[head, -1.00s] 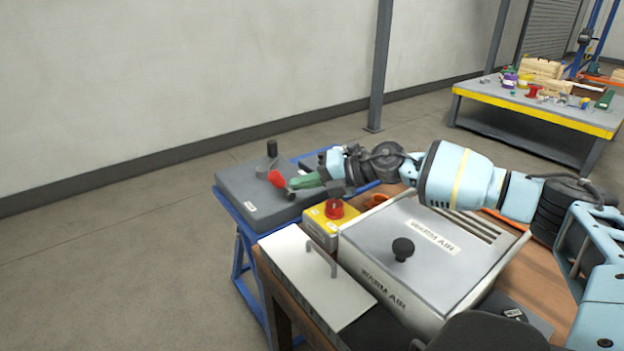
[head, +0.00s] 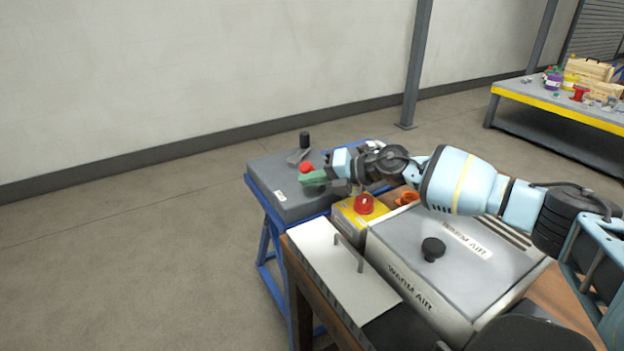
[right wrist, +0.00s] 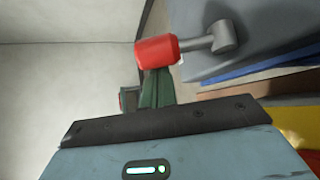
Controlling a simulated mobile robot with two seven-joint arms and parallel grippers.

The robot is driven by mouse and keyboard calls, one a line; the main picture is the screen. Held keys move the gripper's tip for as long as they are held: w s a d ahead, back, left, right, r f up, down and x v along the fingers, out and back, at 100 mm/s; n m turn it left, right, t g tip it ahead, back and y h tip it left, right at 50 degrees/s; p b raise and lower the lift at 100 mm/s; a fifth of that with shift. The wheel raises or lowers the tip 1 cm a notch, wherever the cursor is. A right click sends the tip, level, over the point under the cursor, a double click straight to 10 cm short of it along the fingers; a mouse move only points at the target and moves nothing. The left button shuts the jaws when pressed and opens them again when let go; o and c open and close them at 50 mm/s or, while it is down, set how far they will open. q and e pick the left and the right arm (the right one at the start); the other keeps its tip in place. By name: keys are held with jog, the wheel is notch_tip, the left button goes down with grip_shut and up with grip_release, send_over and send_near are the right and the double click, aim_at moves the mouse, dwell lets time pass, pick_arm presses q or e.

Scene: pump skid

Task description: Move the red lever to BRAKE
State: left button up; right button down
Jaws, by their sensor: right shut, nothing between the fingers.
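The red lever's knob (head: 305,168) shows above the grey box on the blue stand, just behind my right gripper's fingers in the head view. In the right wrist view the red knob (right wrist: 157,51) sits on a short grey shaft that ends at a round grey pivot. My right gripper (head: 301,180) has green fingers, shut and empty, beside the knob. In the right wrist view the fingers (right wrist: 157,90) lie right against or just short of the knob; I cannot tell if they touch. No BRAKE marking is readable. My left gripper is not in view.
The grey box (head: 268,188) also carries an upright black handle (head: 304,141). Nearby are a yellow box with a red button (head: 364,205), a WARM AIR unit (head: 455,255) and a white panel with a handle (head: 335,262). Open floor lies left.

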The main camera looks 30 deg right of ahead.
jog(key=shift+d+r, duration=0.25)
jog(key=shift+d, duration=0.1)
dwell(0.3)
jog(key=shift+m+t+y, duration=0.3)
jog(key=shift+m+y, duration=0.1)
jog(key=shift+y, duration=0.2)
jog(key=d, duration=0.1)
jog(key=d+p, duration=0.1)
jog(key=d, duration=0.1)
jog(key=d+p, duration=0.1)
jog(key=d, duration=0.1)
jog(key=shift+s+r, duration=0.15)
jog(key=shift+r, duration=0.2)
jog(key=v, duration=0.6)
jog(key=shift+s+d+b, duration=0.2)
jog(key=shift+s+b, duration=0.1)
jog(key=shift+b, duration=0.05)
jog(key=shift+s+d+r, duration=0.3)
jog(key=shift+s, duration=0.05)
